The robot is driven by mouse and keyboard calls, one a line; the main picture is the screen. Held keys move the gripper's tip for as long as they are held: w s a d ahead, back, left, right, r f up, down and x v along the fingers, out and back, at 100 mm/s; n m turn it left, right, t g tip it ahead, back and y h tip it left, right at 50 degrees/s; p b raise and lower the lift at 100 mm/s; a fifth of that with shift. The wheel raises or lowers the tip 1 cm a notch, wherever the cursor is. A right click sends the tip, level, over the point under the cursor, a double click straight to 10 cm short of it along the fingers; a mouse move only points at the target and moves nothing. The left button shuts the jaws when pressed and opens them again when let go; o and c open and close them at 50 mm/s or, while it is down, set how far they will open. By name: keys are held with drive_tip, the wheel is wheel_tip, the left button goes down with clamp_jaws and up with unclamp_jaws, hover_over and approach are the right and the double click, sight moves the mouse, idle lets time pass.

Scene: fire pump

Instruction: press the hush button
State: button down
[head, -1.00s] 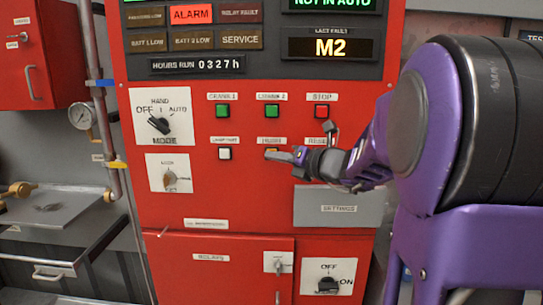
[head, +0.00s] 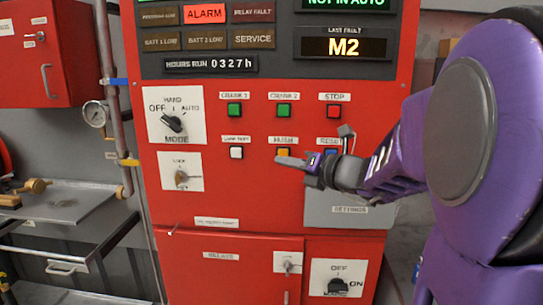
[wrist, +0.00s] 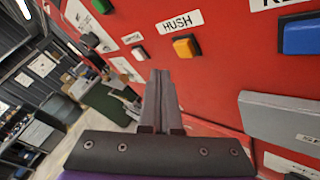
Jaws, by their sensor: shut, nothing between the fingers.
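The hush button (head: 283,152) is a small yellow-orange square on the red panel, under a white HUSH label (head: 283,139). In the wrist view the yellow hush button (wrist: 186,46) shows whole, with its label above it. My gripper (head: 281,160) is shut and empty, its tips just below the button in the head view. In the wrist view the closed fingertips (wrist: 160,74) lie below and left of the button, with a gap in the picture. I cannot tell whether the tips touch the panel.
A white lamp test button (head: 236,153) is left of the hush button. A blue reset button (wrist: 302,35) is to its right, partly hidden by my arm in the head view. The grey settings cover (head: 349,212) juts out below right. The mode knob (head: 173,123) is at upper left.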

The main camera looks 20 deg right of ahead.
drive_tip(key=shift+s+a, duration=0.25)
drive_tip(key=shift+s, duration=0.4)
drive_tip(key=shift+s+a, duration=0.25)
drive_tip(key=shift+s, duration=0.35)
